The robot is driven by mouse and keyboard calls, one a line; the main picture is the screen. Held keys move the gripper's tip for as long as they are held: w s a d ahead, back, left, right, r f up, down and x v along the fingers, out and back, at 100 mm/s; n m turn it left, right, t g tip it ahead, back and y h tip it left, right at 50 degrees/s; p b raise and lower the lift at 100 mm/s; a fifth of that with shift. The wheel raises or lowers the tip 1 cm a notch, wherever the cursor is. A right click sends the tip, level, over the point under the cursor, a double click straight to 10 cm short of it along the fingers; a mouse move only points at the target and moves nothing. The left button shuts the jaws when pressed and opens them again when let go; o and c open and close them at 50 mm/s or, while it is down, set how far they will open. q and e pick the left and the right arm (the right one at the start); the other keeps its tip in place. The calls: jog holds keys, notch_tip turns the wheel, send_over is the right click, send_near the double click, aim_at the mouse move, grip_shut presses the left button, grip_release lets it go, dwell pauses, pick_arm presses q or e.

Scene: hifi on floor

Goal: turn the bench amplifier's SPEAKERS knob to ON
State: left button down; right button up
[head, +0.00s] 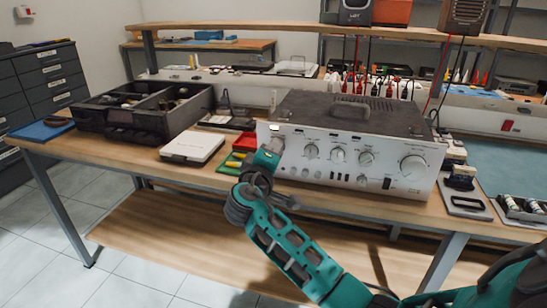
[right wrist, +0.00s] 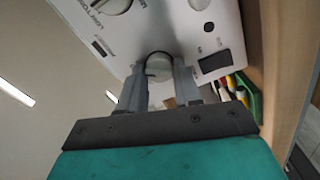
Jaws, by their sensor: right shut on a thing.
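The bench amplifier (head: 300,158), a silver-fronted box with a dark top and a row of knobs, stands on the wooden bench. My right gripper (head: 272,148) is at the left end of its front panel. In the right wrist view my right gripper (right wrist: 159,84) has its two grey fingers closed on either side of a round silver knob (right wrist: 158,65). In the head view the gripper hides this knob. Its label and pointer cannot be made out, so I cannot tell its setting. My left gripper is not in view.
A white flat box (head: 192,147) and a black divided tray (head: 145,112) are to the left. A green tray (head: 232,163) with yellow-handled tools lies close to the gripper. Other panel knobs, such as the large one (head: 413,167), are to the right.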

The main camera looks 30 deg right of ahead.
dwell(0.5)
jog(key=o, duration=1)
jog(key=shift+o, duration=0.2)
jog(key=v, duration=1.3)
jog(key=shift+w, duration=0.1)
